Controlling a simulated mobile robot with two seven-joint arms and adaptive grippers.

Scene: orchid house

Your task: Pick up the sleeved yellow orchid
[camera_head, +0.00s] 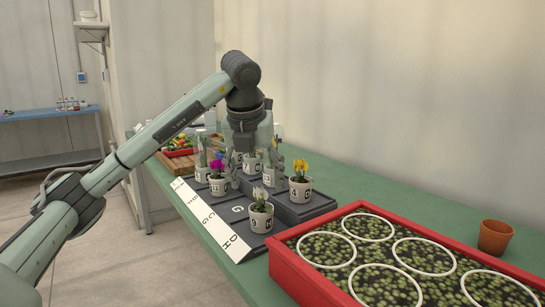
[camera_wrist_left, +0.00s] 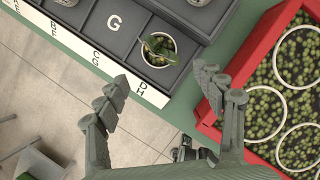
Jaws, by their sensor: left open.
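A yellow orchid (camera_head: 301,168) stands upright in a white pot on the dark tray in the head view. I cannot make out a sleeve around it. My left gripper (camera_head: 254,172) hangs open over the tray, to the left of the yellow orchid, and hides part of the pots behind it. In the left wrist view the gripper's open fingers (camera_wrist_left: 165,79) are spread with nothing between them. A potted green plant (camera_wrist_left: 158,48) stands in a tray cell beyond the fingertips. My right gripper is not in view.
A white orchid (camera_head: 261,219) and a magenta orchid (camera_head: 217,184) stand nearby. A white lettered strip (camera_head: 211,219) edges the dark tray. A red-rimmed planting tray (camera_head: 288,264) with white rings lies to the right, a terracotta pot (camera_head: 495,238) beyond it. Green table (camera_head: 340,188) is bare towards the wall.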

